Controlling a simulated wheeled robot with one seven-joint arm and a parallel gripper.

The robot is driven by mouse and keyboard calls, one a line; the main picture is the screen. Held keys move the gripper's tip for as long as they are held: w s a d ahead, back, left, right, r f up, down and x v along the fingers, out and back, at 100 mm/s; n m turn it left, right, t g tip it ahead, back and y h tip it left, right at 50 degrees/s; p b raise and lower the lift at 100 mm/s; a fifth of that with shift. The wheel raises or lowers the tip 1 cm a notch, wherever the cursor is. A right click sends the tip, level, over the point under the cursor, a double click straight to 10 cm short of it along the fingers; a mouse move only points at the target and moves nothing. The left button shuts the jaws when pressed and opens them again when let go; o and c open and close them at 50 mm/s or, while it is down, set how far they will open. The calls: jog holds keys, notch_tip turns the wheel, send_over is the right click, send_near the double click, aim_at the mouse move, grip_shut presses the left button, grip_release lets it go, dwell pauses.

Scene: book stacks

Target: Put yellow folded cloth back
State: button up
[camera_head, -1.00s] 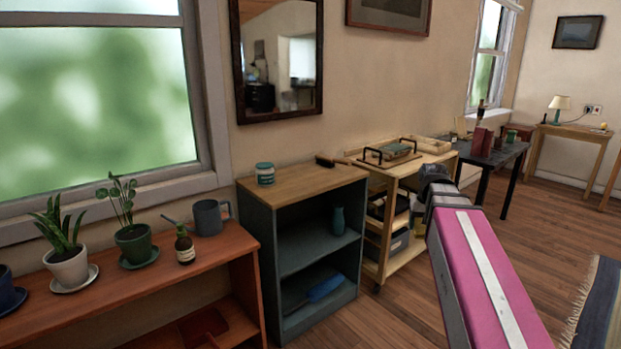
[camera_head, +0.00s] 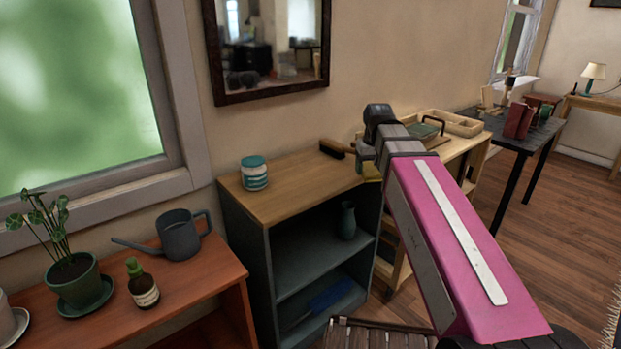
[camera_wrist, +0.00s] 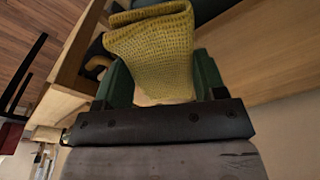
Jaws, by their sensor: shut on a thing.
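The yellow folded cloth (camera_wrist: 160,55) has a coarse woven texture and fills the middle of the wrist view. My gripper (camera_wrist: 160,82) is shut on it, with a green finger on each side of the cloth. In the head view, a small yellow patch of the cloth (camera_head: 372,172) shows below my gripper (camera_head: 369,163), by the right end of the cabinet's wooden top (camera_head: 285,188). The rest of it is hidden by my wrist there. I cannot tell whether the cloth touches the top.
A teal-and-white jar (camera_head: 254,173) stands on the cabinet top, with a brush (camera_head: 337,149) at its back right. Bare wood lies between them. The wooden cart (camera_head: 462,147) stands to the right; a watering can (camera_head: 179,236) stands on the reddish shelf (camera_head: 196,279).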

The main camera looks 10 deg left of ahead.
jog(key=s+a+r+n, duration=0.2)
jog(key=s+a, duration=0.1)
jog(key=a, duration=0.5)
jog(key=s+a+r+n, duration=0.2)
jog(key=s+a+r, duration=0.1)
jog(key=a, duration=0.5)
jog(key=s+a+r+n, duration=0.2)
jog(key=s+a, duration=0.1)
jog(key=a, duration=0.5)
send_over(310, 178)
jog(key=shift+g+y, duration=0.3)
notch_tip(310, 178, down, 6)
jog(key=shift+d+f, duration=0.1)
jog(key=shift+f, duration=2.15)
jog(key=o, duration=0.4)
jog(key=shift+f, duration=0.15)
jog(key=o, duration=0.5)
jog(key=shift+c, duration=0.2)
